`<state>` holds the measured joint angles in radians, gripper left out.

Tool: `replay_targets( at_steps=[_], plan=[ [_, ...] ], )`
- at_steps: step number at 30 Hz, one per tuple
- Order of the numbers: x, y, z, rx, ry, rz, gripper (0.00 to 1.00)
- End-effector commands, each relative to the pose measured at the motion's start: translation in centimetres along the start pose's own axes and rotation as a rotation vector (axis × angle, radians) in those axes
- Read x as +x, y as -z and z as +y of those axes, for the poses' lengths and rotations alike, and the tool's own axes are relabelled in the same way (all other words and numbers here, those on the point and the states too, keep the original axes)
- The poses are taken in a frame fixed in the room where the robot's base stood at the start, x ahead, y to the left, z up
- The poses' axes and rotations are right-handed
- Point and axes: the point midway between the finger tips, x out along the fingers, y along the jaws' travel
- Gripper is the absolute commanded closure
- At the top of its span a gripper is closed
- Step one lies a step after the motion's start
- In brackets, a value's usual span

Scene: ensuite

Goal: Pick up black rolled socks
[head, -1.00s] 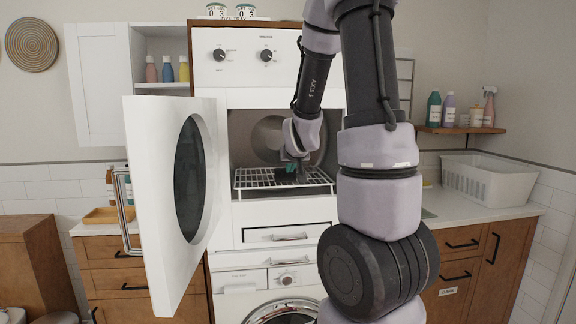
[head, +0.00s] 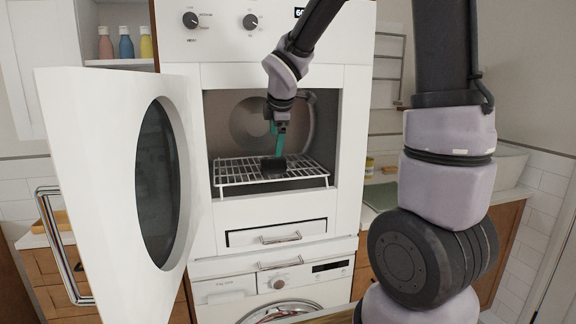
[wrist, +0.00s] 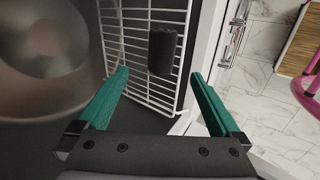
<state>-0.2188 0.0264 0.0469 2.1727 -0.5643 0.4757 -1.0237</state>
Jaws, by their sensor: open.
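The black rolled socks (wrist: 162,52) lie on a white wire rack inside the opened dryer, as a dark cylinder in the wrist view. In the head view the socks (head: 273,166) are a dark lump on the rack (head: 232,173). My gripper (wrist: 158,80) has two green fingers spread wide and nothing between them. The socks sit beyond the fingertips, between the lines of the two fingers. In the head view my gripper (head: 278,148) points down over the rack, just above the socks, and partly hides what is behind it.
The open white door (head: 115,200) with a round window stands to the left of the opening. The cavity walls surround my wrist. A drawer (head: 276,236) and a washing machine (head: 275,290) are below. Bottles (head: 126,43) stand on a shelf at upper left.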

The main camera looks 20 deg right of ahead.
Motion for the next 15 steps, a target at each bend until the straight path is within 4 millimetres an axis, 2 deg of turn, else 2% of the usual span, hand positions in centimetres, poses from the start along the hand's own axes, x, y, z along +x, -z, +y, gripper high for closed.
replay_targets(
  at_steps=[6, 15],
  plan=[
    [3.7, 0.1, -0.2, -0.003, 0.005, -0.001, 0.0],
    [6.4, 0.1, -0.6, -0.002, 0.005, 0.0, 0.0]
  ],
)
